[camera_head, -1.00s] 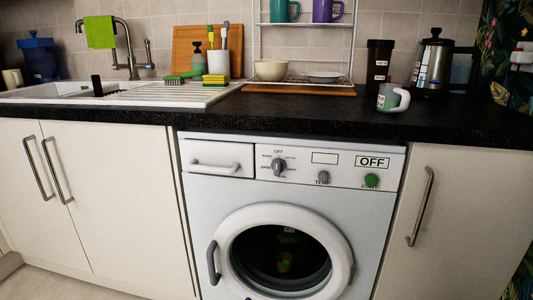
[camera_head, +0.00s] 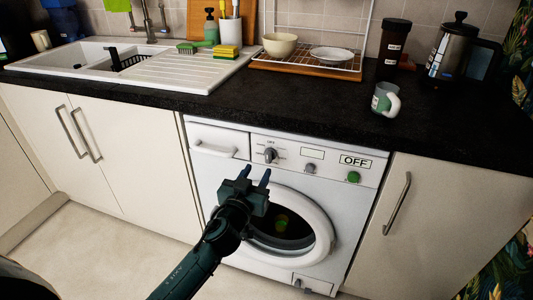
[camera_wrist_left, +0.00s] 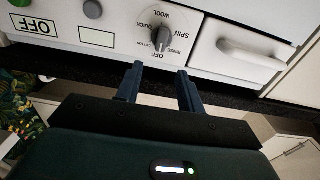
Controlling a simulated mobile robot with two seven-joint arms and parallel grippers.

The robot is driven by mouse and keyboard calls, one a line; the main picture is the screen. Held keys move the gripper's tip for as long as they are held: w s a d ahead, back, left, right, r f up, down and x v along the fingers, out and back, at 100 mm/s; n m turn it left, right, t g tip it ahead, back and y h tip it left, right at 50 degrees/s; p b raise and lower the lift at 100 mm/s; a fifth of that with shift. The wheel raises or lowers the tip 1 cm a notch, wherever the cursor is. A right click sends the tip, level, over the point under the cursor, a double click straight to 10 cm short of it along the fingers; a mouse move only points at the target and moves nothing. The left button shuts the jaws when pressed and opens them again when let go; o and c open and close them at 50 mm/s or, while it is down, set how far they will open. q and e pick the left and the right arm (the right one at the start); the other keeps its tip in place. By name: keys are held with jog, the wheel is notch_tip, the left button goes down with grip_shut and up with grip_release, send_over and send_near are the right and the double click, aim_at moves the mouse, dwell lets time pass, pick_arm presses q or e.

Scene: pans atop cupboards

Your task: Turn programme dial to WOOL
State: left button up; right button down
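The programme dial (camera_head: 271,154) is a grey knob on the white washing machine's (camera_head: 205,165) front panel, right of the drawer. In the left wrist view, which is upside down, the dial (camera_wrist_left: 161,38) is ringed by labels including OFF, WOOL, QUICK, SPIN and RINSE. Its grip bar lies in line with OFF; which end is the pointer is hard to tell. My left gripper (camera_head: 256,173) is open and empty, below and in front of the dial, apart from it. Its two fingers (camera_wrist_left: 160,70) point towards the dial in the wrist view. My right gripper is not in view.
The black worktop (camera_head: 300,107) overhangs above. The round door (camera_head: 322,225) is below.

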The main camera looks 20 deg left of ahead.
aim_at(267, 154)
pick_arm(q)
jog(key=w, duration=0.7)
jog(key=shift+w+d+b, duration=0.2)
jog(key=shift+w+b, duration=0.05)
jog(key=shift+b, duration=0.1)
jog(key=shift+w, duration=0.45)
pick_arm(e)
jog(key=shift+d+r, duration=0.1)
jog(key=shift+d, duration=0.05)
pick_arm(q)
jog(key=shift+c, duration=0.6)
jog(key=c, duration=0.5)
jog(key=shift+c, duration=0.2)
